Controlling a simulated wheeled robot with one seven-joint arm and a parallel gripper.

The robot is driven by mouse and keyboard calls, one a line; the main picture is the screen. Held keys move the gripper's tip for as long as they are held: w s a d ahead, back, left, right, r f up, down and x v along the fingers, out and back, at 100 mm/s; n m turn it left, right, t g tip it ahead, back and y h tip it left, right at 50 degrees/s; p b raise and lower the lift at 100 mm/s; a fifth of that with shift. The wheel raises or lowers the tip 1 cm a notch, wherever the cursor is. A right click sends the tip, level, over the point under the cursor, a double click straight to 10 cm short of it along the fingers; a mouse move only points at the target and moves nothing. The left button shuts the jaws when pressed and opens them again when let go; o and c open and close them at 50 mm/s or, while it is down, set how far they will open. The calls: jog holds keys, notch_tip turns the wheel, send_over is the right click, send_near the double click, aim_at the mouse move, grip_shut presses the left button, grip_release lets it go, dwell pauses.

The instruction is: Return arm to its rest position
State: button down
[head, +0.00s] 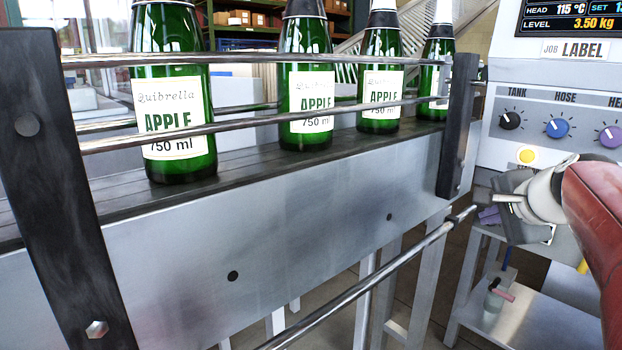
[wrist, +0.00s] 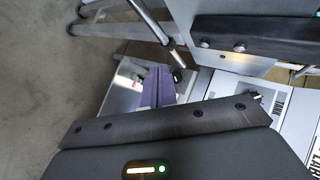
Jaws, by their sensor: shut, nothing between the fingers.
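My gripper (head: 489,216) is at the right of the head view, at the end of my red and white arm, in front of the labelling machine and beside the conveyor's end. Its purple fingers also show in the wrist view (wrist: 158,88), closed together with nothing between them. Much of the gripper is hidden behind its own wrist in the head view.
Green bottles (head: 174,90) with APPLE labels stand upright on the conveyor (head: 230,245), behind metal guide rails (head: 250,122). A control panel (head: 560,115) with knobs stands right. A lower metal rod (head: 370,285) runs along the conveyor's front. A low shelf (head: 540,325) lies below my gripper.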

jog(key=s+a+f+n+g+p, duration=0.1)
jog(key=s+a+f+n, duration=0.3)
jog(key=a, duration=0.3)
jog(key=s+a+f+n+g, duration=0.2)
jog(key=s+a+n, duration=0.2)
jog(key=s+a, duration=0.2)
jog(key=s+a+f+n+g+p, duration=0.1)
jog(key=s+a+f+n, duration=0.3)
jog(key=s+f+n, duration=0.4)
jog(key=s+f+g, duration=0.1)
jog(key=s, duration=0.3)
jog(key=shift+a+n, duration=0.2)
jog(key=shift+n, duration=0.1)
jog(key=shift+w, duration=0.1)
